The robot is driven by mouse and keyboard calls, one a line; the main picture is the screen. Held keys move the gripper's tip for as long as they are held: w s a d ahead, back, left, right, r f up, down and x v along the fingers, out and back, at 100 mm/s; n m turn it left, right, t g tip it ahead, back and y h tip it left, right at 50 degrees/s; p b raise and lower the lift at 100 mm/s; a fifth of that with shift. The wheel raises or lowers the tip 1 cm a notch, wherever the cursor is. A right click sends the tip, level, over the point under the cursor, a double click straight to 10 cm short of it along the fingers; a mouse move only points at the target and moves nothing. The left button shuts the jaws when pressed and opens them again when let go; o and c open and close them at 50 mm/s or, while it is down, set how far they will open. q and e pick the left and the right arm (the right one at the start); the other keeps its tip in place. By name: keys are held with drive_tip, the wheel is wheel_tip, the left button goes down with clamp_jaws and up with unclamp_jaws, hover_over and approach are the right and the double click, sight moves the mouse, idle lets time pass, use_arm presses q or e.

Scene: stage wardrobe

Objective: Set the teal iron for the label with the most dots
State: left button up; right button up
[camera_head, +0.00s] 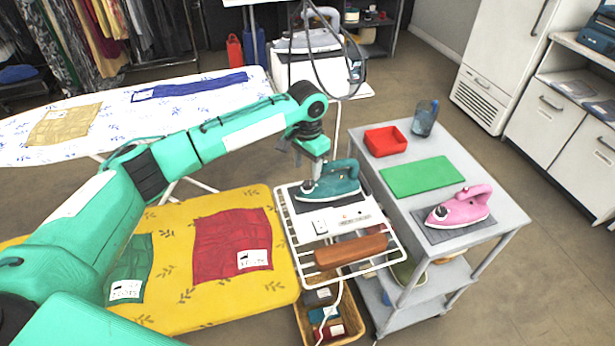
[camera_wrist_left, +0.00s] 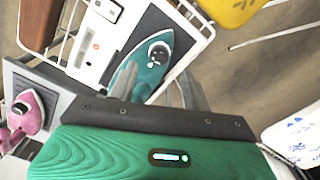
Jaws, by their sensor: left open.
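The teal iron (camera_head: 333,184) rests on a dark pad on the white wire rack (camera_head: 283,222) at the yellow board's right end. In the left wrist view the teal iron (camera_wrist_left: 139,66) shows a round dial (camera_wrist_left: 158,53) on top. Contact cannot be told. Cloths with white labels are the red (camera_head: 228,235), green (camera_head: 132,262), blue (camera_head: 205,86) and tan (camera_head: 62,125) ones; their marks are too small to count. My right gripper is not in view.
A brown block (camera_head: 351,251) lies on the rack's front. Hanging cable loops (camera_head: 330,60) are behind my arm.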

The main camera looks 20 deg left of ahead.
sight(307, 184)
use_arm(q)
wheel_tip(307, 184, down, 5)
drive_tip(key=shift+f, duration=0.15)
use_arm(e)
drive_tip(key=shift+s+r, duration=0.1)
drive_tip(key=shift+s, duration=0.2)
